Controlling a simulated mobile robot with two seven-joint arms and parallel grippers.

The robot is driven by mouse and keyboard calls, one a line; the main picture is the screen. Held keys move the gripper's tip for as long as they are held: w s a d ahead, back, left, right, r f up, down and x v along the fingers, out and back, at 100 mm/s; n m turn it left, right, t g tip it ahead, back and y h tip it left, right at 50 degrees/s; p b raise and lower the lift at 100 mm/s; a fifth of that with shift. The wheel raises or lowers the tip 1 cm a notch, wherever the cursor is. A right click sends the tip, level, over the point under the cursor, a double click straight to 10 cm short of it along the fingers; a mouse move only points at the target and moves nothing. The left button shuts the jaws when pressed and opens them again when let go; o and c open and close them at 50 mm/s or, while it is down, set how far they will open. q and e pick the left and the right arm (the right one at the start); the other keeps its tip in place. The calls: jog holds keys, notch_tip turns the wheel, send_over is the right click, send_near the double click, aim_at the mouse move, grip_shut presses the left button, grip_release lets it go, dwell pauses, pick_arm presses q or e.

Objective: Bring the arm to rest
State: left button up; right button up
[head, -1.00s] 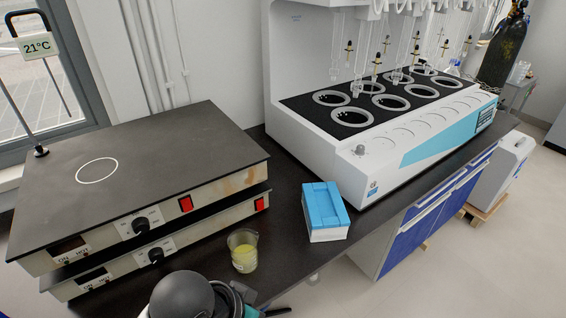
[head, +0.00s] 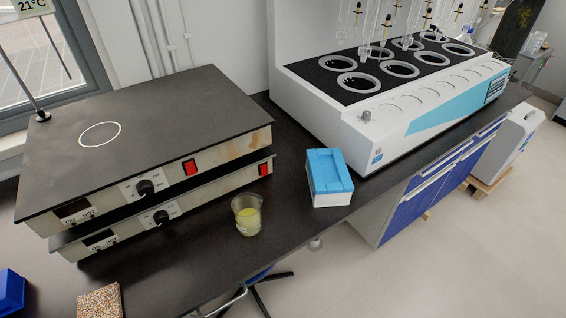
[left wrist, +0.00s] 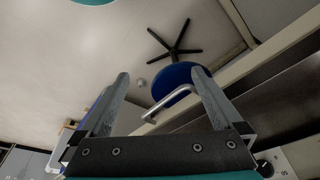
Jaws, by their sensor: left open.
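My left gripper (left wrist: 160,95) shows in the left wrist view with its two grey fingers apart and nothing between them. Beyond the fingers are the floor, a blue stool seat and the bench's edge. No arm or gripper of mine shows in the head view now. My right gripper is in neither view.
On the black bench stand two stacked hotplates (head: 150,120), a beaker of yellow liquid (head: 247,215), a blue and white box (head: 329,178) and a white multi-place distiller (head: 400,120). A blue bin (head: 10,290) and a cork-like block (head: 99,302) are at lower left. A stool (left wrist: 178,80) stands below.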

pick_arm(q)
jog(key=s+f+g+b, duration=0.1)
jog(key=s+f, duration=0.2)
jog(key=f, duration=0.6)
jog(key=s+f, duration=0.4)
jog(key=f, duration=0.5)
jog(key=s+a+f+g+b, duration=0.1)
jog(key=s+a+f, duration=0.2)
jog(key=s+f, duration=0.5)
jog(key=s, duration=0.2)
jog(key=shift+s+f, duration=0.15)
jog(key=shift+s, duration=0.15)
